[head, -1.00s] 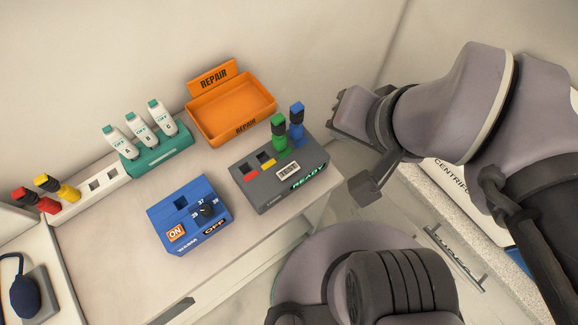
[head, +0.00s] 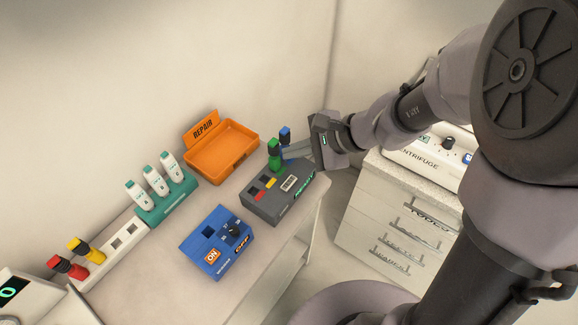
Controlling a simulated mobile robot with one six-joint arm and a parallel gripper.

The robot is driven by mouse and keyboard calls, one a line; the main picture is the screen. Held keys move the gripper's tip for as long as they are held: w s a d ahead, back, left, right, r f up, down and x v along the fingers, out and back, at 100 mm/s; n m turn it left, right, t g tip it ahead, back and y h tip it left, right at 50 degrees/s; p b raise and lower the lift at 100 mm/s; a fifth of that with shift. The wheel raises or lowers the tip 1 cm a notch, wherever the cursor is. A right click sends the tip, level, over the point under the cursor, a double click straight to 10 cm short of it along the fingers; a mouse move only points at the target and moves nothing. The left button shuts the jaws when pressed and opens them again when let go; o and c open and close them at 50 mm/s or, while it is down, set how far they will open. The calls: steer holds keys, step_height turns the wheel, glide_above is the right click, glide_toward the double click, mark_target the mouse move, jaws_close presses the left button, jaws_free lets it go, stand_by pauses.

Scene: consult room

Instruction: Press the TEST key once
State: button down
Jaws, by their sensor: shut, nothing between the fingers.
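A dark grey box (head: 262,205) stands on the bench, with a green READY label on its front edge. Its top carries a red patch, a yellow patch and a white panel (head: 288,184) whose print is too small to read, so I cannot tell which part is the TEST key. A green plug (head: 274,148) and a blue-topped plug (head: 285,134) stand upright at its back. My gripper (head: 291,152) is shut and empty, its fingers pointing left close to the plugs. They hide the lower part of the blue one; I cannot tell whether they touch it.
A blue WARM box (head: 205,262) with a knob stands in front-left of the grey box. An orange REPAIR tray (head: 222,166) lies behind. A teal rack (head: 165,209) holds white tubes. Red (head: 62,265) and yellow plugs (head: 82,246) stand left. A centrifuge (head: 425,160) is right.

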steer(key=b, duration=0.7)
glide_above(293, 184)
step_height(293, 184, down, 8)
steer(key=shift+f, duration=0.4)
steer(key=shift+f+b, duration=0.1)
steer(key=shift+b, duration=0.2)
stand_by(1.1)
steer(key=shift+f+b, duration=0.3)
steer(key=shift+b, duration=0.1)
steer(key=shift+f+b, duration=0.45)
steer(key=shift+b, duration=0.1)
stand_by(0.5)
steer(key=shift+r, duration=0.1)
steer(key=shift+r+p, duration=0.65)
steer(key=shift+r, duration=0.15)
